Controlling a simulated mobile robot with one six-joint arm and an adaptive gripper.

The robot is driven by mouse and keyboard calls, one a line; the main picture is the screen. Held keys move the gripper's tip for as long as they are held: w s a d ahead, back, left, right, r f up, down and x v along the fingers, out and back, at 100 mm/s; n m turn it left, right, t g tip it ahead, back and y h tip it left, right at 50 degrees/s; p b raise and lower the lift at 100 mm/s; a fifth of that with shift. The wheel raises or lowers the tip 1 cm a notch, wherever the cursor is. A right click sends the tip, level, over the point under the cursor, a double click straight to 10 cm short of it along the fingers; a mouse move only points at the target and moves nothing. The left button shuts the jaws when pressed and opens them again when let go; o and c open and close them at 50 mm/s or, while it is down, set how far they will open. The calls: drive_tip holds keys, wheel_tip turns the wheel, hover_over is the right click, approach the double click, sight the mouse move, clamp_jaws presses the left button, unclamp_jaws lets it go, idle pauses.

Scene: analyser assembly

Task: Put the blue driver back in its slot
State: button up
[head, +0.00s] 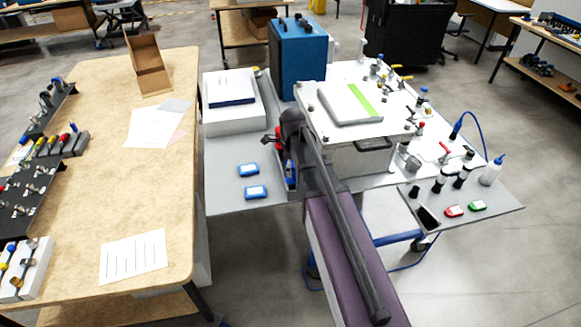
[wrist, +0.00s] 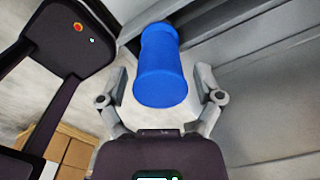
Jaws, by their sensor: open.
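A blue cylindrical handle, seemingly the blue driver (wrist: 160,72), fills the upper middle of the wrist view. It shows between the two fingers of my gripper (wrist: 161,84), with a gap on each side. The fingers are spread and do not touch it. In the head view my gripper (head: 271,140) is over the grey bench, near its left part. A narrow blue upright thing (head: 290,173) shows just below it, probably the same handle. The handle's lower end and any slot under it are hidden.
Two blue boxes (head: 256,192) lie on the grey bench (head: 225,150) left of my arm. A white box (head: 233,115) and a tall blue case (head: 297,58) stand behind. A wooden table (head: 100,195) at left carries a rack of coloured handles (head: 62,145).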

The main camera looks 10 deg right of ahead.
drive_tip(key=shift+o, duration=1.1)
drive_tip(key=shift+r, duration=0.15)
